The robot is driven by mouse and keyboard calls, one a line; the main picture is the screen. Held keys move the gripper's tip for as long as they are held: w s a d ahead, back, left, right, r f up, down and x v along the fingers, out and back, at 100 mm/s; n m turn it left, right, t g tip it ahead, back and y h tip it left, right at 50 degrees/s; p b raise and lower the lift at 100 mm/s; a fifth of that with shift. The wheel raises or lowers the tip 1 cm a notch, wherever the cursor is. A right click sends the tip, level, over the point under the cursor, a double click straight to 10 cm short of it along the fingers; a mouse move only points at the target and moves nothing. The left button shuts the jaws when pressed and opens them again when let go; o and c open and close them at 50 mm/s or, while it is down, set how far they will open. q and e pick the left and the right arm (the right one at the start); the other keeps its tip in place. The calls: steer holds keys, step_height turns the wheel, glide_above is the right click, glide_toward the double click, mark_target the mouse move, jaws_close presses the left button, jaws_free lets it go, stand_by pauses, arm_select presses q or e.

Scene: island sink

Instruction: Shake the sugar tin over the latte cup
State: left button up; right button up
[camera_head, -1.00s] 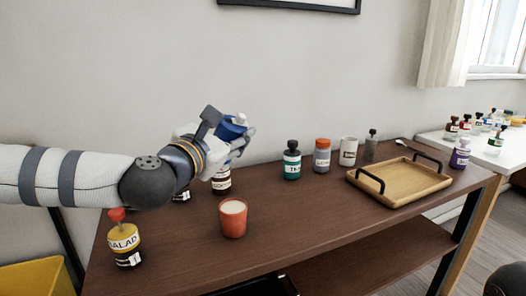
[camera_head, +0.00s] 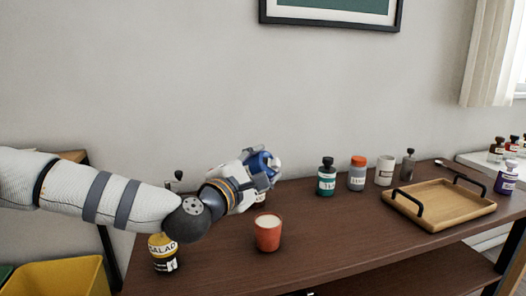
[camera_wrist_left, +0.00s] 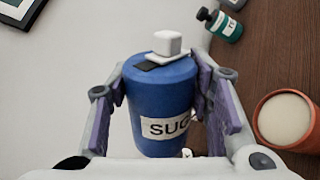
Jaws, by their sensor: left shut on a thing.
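The blue sugar tin (camera_head: 262,162) is held by my left gripper (camera_head: 266,172), which is shut on its sides. In the left wrist view the tin (camera_wrist_left: 160,112) sits between the two purple-padded fingers, with a white knob on top and a label reading "SUG". In the head view it looks tilted, its knob end to the right. The latte cup (camera_head: 268,238) is orange-red with a pale drink, upright on the table below the tin and apart from it. It also shows at the right of the left wrist view (camera_wrist_left: 290,122). My right gripper is not in view.
A teal bottle (camera_head: 326,178), an orange-capped jar (camera_head: 357,176) and a white mug (camera_head: 385,171) stand behind. A wooden tray (camera_head: 440,207) is at the right. The table right of the cup is clear.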

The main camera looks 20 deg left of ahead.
arm_select(q)
step_height(320, 180, down, 4)
steer(key=m, duration=0.5)
steer(key=shift+a+m, duration=0.1)
steer(key=shift+m, duration=0.2)
steer(key=shift+r+m+p, duration=0.2)
steer(key=shift+m+p, duration=0.3)
steer(key=shift+m, duration=0.2)
steer(key=shift+f+m, duration=0.35)
steer(key=shift+m, duration=0.75)
steer(key=shift+f+m, duration=0.3)
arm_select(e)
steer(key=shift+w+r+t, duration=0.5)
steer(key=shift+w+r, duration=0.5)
arm_select(q)
steer(key=shift+r+n, duration=0.4)
steer(key=shift+n, duration=0.4)
step_height(320, 180, up, 2)
steer(key=n, duration=0.4)
steer(key=shift+n, duration=0.4)
steer(key=shift+r+n, duration=0.65)
steer(key=shift+n, duration=0.45)
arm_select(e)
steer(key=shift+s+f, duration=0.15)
